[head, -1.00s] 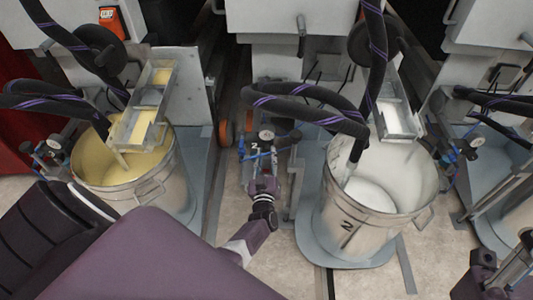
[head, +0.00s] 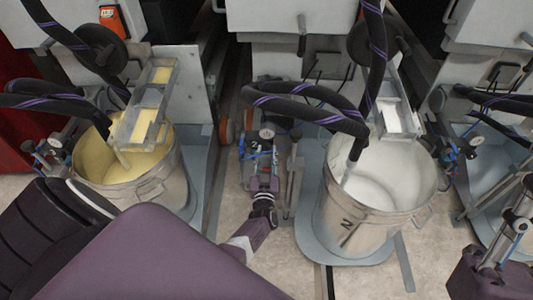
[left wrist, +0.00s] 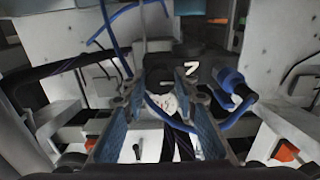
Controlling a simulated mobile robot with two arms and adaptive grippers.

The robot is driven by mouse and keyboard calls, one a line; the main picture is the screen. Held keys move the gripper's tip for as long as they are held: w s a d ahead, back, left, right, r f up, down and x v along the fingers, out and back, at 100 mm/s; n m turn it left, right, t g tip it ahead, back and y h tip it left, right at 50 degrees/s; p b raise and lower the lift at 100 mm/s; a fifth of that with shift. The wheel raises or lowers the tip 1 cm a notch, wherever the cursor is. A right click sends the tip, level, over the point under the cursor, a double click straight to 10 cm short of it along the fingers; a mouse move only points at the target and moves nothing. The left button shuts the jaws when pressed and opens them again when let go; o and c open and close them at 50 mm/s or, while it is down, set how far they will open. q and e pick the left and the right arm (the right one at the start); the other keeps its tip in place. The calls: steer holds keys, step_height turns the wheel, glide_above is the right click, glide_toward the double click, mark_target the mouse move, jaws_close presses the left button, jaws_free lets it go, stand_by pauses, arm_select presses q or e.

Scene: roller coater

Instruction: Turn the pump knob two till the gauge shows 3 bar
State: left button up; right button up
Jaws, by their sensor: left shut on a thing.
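The pump marked 2 stands between the two buckets in the head view, with its small round gauge (head: 266,133) on top. The gauge's needle is too small to read. My left gripper (head: 262,166) is at the near side of this pump, just below the gauge, shut on the pump knob, which its fingers hide. In the left wrist view, the two blue-grey fingers (left wrist: 160,100) reach toward the pump, with the white number 2 (left wrist: 191,68) beyond them.
Thick black hoses (head: 310,110) arch above the pump. Blue tubing (left wrist: 225,98) runs close to the left fingers. Bare floor lies in front.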

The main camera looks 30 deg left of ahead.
arm_select(q)
steer(key=shift+f, duration=0.1)
steer(key=o, duration=1.2)
steer(key=shift+c, duration=0.2)
